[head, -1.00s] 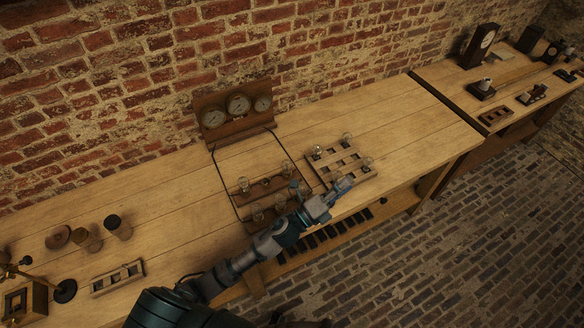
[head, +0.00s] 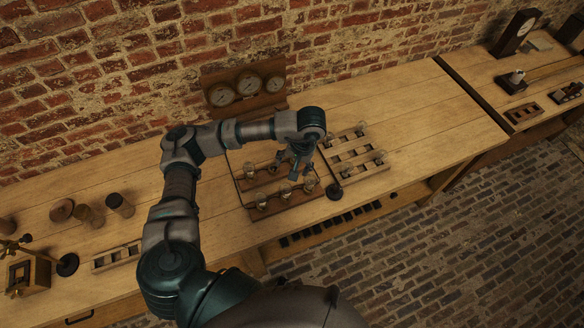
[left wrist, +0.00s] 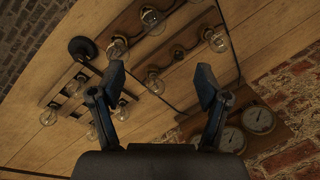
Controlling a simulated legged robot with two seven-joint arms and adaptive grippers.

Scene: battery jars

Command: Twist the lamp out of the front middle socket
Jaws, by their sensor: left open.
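The wooden socket board carries clear glass lamps in a front and a back row. The front middle lamp (head: 285,193) stands upright in its socket and also shows near the top of the left wrist view (left wrist: 150,16). The front right lamp (head: 309,186) is beside it, also in the left wrist view (left wrist: 117,47). My left gripper (head: 294,168) points down above the board, nearer the back row. In the left wrist view its two fingers (left wrist: 160,80) are apart with nothing held; a back-row lamp shows beyond the gap. My right gripper is out of view.
A slatted rack (head: 350,165) with several lamps stands right of the board. A dark round object (head: 333,191) sits between them near the front. A gauge panel (head: 246,91) stands behind, wired to the board. Bench beyond the rack is clear.

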